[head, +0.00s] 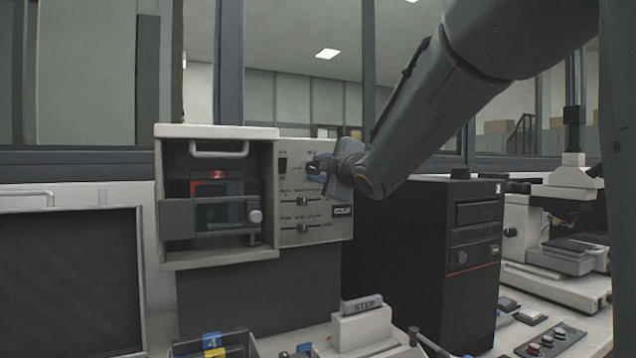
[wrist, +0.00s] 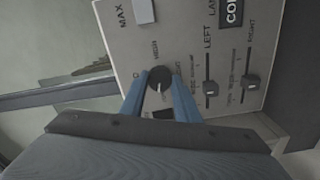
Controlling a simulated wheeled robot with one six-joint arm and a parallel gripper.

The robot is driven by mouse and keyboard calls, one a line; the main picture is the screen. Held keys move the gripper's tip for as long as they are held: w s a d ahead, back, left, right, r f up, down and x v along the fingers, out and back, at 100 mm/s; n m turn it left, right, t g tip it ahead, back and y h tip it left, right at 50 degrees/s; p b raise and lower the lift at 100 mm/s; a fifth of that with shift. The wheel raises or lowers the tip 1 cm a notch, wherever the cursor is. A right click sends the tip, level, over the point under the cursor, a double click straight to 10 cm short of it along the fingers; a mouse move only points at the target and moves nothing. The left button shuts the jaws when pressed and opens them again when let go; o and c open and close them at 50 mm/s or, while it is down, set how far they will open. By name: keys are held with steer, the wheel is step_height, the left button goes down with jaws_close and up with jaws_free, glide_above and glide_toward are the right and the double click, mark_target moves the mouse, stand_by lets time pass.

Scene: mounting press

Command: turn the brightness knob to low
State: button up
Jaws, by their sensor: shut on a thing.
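The brightness knob (wrist: 160,77) is a dark round knob on the pale control panel (wrist: 182,28), with a white pointer line that points down in the wrist view. A "HIGH" label is printed above it there. My gripper (wrist: 159,88) has its two blue fingers on either side of the knob and is shut on it. In the head view my gripper (head: 318,170) is at the upper right of the panel and hides the knob. The low label cannot be made out.
Below the knob in the head view are two sliders, an upper one (head: 303,200) and a lower one (head: 303,228). A dark rocker switch (head: 283,165) is to the left. A black tower case (head: 445,255) stands close to the right, beneath my arm.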

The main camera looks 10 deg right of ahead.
steer(key=shift+f+n+b, duration=0.1)
steer(key=shift+n+b, duration=0.45)
steer(key=shift+n, duration=0.05)
steer(key=o, duration=1)
steer(key=shift+o, duration=0.2)
steer(key=s+d, duration=0.1)
steer(key=s, duration=0.6)
steer(key=shift+s+d, duration=0.25)
steer(key=shift+s, duration=0.1)
